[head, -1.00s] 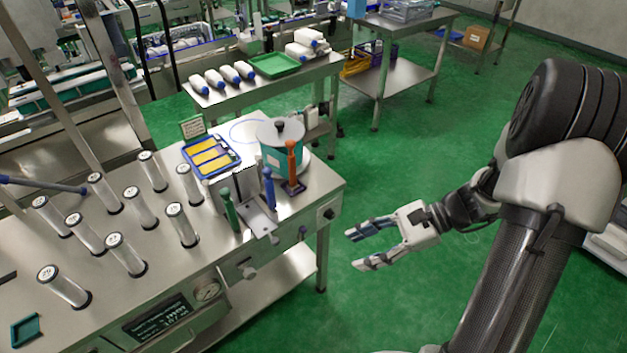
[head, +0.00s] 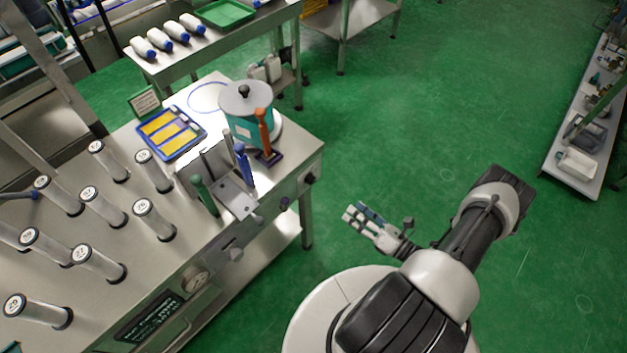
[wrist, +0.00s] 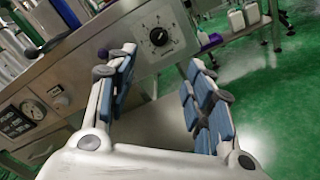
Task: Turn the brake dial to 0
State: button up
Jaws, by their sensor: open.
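The brake dial appears to be the black round knob (wrist: 158,36) on a pale scale plate, on the metal bench's front panel in the wrist view. Its scale is too small to read, so I cannot tell its setting. In the head view a small dark knob (head: 310,178) shows at the bench's right end. My gripper (wrist: 160,62) is open and empty, with the dial seen beyond and between its fingertips, apart from them. In the head view my gripper (head: 357,211) is over the green floor, right of the bench corner.
A purple knob (wrist: 103,71) and a round gauge (wrist: 33,110) lie left of the dial on the panel. On the bench top (head: 135,265) stand several numbered cylinders, a teal pot (head: 240,128) and upright coloured handles. Green floor (head: 440,110) is free to the right.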

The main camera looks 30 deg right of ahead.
aim_at(314, 181)
jog(key=b+x, duration=0.3)
jog(key=x, duration=1.3)
jog(key=shift+w+a, duration=0.1)
jog(key=shift+w, duration=0.2)
jog(key=c, duration=1.1)
